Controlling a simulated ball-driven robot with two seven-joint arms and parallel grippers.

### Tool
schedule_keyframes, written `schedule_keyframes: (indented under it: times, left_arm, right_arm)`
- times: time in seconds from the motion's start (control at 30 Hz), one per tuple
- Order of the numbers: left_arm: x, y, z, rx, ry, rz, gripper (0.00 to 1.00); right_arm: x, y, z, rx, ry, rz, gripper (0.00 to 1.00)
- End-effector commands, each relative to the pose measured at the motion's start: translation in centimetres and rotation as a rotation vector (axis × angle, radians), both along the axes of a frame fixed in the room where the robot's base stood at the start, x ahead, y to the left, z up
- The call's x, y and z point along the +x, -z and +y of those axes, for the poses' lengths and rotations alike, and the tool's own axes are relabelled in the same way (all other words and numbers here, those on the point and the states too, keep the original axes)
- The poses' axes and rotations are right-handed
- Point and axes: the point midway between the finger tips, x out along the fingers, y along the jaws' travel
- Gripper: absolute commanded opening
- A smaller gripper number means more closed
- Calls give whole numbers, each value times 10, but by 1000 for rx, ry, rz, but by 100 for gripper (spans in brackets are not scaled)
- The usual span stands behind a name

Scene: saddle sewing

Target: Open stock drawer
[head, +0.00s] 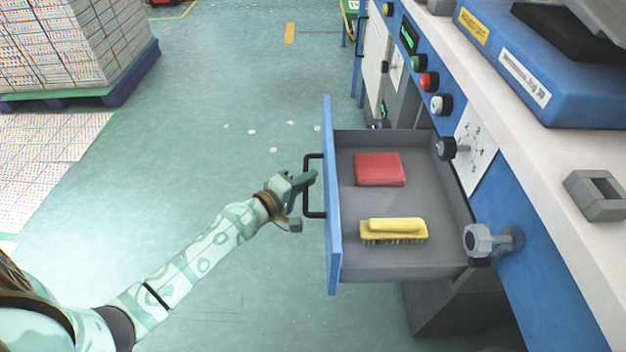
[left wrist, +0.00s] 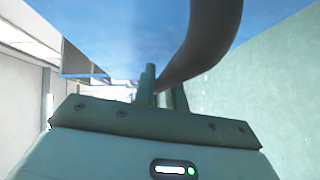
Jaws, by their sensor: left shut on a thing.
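The stock drawer (head: 331,200) has a blue front and grey inside, and it stands pulled out from the blue machine bench. A dark bar handle (head: 313,214) is on its front. My left gripper (head: 304,190) is at this handle and shut on it. In the left wrist view the handle (left wrist: 212,40) curves up as a dark bar beside the fingers (left wrist: 160,88); the exact contact is partly hidden. Inside the drawer lie a red block-like item (head: 379,169) and a yellow brush (head: 394,231). My right gripper is not in view.
The blue bench (head: 545,240) has a light top, buttons (head: 429,82) and knobs (head: 478,240) beside the drawer. A grey part (head: 597,195) sits on the top. A loaded pallet (head: 70,100) stands at upper left. The green floor (head: 230,130) left of the drawer is clear.

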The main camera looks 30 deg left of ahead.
Motion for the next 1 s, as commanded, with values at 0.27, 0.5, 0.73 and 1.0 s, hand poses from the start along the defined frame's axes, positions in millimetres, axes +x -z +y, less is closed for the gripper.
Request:
schedule_keyframes:
  times: [0.27,0.5,0.73,1.0]
  left_arm:
    - [-1,1,1,1,0,3,0]
    - [-1,1,1,1,0,3,34]
    - [-1,1,1,0,0,1,34]
    - [-10,0,3,2,0,3,34]
  right_arm:
    - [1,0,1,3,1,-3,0]
    - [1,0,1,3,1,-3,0]
    - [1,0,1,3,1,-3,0]
    - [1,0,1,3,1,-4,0]
